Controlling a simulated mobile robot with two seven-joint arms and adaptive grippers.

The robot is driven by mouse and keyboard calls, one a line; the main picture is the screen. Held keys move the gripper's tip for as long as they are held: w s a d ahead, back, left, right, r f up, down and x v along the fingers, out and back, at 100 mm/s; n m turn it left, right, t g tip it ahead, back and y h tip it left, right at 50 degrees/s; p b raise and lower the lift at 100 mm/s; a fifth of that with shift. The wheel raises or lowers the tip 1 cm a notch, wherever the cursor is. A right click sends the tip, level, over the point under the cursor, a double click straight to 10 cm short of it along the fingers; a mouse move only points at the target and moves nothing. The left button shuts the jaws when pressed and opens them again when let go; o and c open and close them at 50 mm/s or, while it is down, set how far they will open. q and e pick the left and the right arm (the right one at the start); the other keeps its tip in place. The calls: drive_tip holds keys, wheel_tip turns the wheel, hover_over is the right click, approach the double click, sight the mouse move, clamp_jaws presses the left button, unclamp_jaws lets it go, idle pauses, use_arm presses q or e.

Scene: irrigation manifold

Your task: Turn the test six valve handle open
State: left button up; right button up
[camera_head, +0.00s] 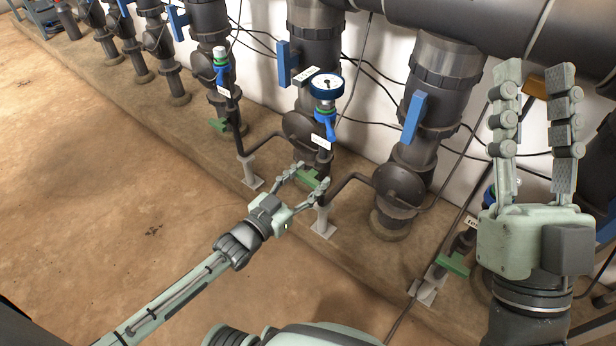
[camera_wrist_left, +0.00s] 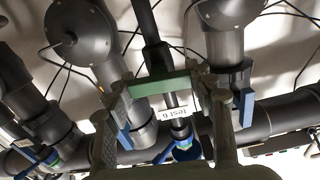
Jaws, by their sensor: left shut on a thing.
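The green test six valve handle (camera_head: 307,178) sits low on a thin dark test pipe below a pressure gauge. My left gripper (camera_head: 314,174) is at the handle, with one finger at each end, and is shut on it. In the left wrist view the green handle (camera_wrist_left: 163,86) spans between the fingers of my left gripper (camera_wrist_left: 155,85), crosswise to its pipe. A white label (camera_wrist_left: 174,113) beside it reads "test 6", upside down. My right gripper (camera_head: 535,68) is raised at the right, fingers apart and empty.
A blue-rimmed gauge (camera_head: 326,87) with a blue handle (camera_head: 325,120) stands above the test valve. Another green handle (camera_head: 453,263) is at lower right and one (camera_head: 218,125) at left. Thick dark pipes with blue handles (camera_head: 414,117) stand behind. The brown floor (camera_head: 100,180) at left is clear.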

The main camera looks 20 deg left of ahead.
use_arm(q)
drive_tip(key=shift+r+m+p, duration=0.1)
drive_tip(key=shift+m+p, duration=0.25)
drive_tip(key=shift+m, duration=0.25)
drive_tip(key=m+p, duration=0.1)
drive_tip(key=m, duration=0.1)
drive_tip(key=shift+m, duration=0.4)
drive_tip(key=m, duration=0.2)
drive_tip(key=shift+m+p, duration=0.3)
drive_tip(key=shift+p, duration=0.1)
drive_tip(key=m, duration=0.2)
drive_tip(key=shift+m, duration=0.4)
drive_tip(key=shift+d+m, duration=0.1)
drive_tip(key=shift+m, duration=0.8)
drive_tip(key=shift+f+m, duration=0.2)
drive_tip(key=shift+m, duration=1.8)
drive_tip(key=shift+m+b, duration=0.3)
drive_tip(key=shift+m, duration=0.7)
use_arm(e)
drive_tip(key=shift+w+a+f+g, duration=0.3)
drive_tip(key=shift+w+f+g, duration=0.05)
drive_tip(key=shift+f+g, duration=0.35)
drive_tip(key=shift+w+a+f+g, duration=0.3)
drive_tip(key=shift+w+f+g, duration=0.1)
drive_tip(key=shift+f+g, duration=0.2)
drive_tip(key=shift+w+a+f+g, duration=0.35)
drive_tip(key=shift+f+g, duration=0.25)
drive_tip(key=shift+f, duration=0.15)
drive_tip(key=shift+d+r, duration=0.1)
